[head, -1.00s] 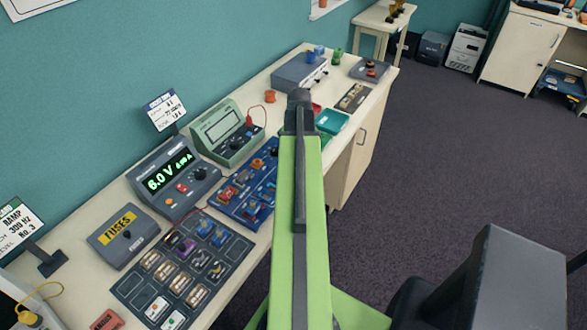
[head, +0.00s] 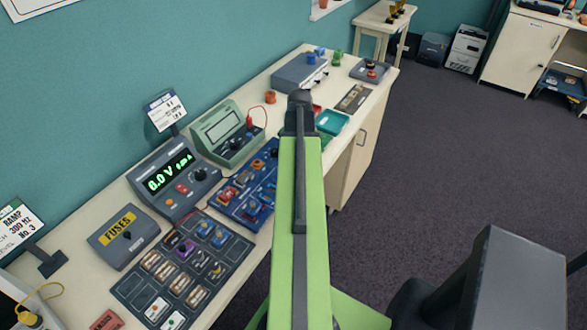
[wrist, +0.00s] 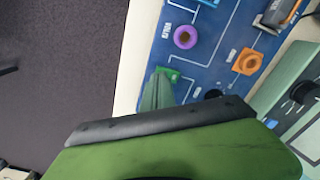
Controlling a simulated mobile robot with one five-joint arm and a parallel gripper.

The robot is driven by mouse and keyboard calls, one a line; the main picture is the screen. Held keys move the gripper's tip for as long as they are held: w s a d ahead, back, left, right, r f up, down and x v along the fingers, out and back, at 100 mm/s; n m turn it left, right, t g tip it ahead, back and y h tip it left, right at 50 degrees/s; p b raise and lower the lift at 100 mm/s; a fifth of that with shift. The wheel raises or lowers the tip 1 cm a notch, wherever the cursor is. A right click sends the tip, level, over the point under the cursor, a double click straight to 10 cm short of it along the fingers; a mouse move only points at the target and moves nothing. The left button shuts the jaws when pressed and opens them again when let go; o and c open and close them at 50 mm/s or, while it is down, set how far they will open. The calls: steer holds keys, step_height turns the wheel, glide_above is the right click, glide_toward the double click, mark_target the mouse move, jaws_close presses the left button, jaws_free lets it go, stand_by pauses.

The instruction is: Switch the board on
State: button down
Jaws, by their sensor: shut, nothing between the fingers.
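The blue circuit board (head: 236,212) lies on the bench behind my arm in the head view, with coloured parts on it. In the wrist view the board (wrist: 212,40) fills the upper middle, with a purple ring (wrist: 185,37) and an orange part (wrist: 247,61). My gripper (wrist: 158,92) is shut and empty, its grey-green tip over the board's edge beside a small bright green part (wrist: 169,73). It partly covers that part, and I cannot tell whether it touches. A power supply (head: 172,178) stands behind the board with a lit green display, which seems to read 0.0 V.
A green meter (head: 226,132) stands beside the supply, and it shows at the wrist view's right edge. A fuses box (head: 123,236) and a dark parts tray (head: 230,262) lie nearer. A teal tray (head: 331,122) is farther along. Open floor lies to the right.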

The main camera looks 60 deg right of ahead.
steer(key=shift+f+b, duration=0.9)
stand_by(0.8)
step_height(320, 180, up, 7)
steer(key=p, duration=0.7)
steer(key=shift+r, duration=0.1)
stand_by(0.3)
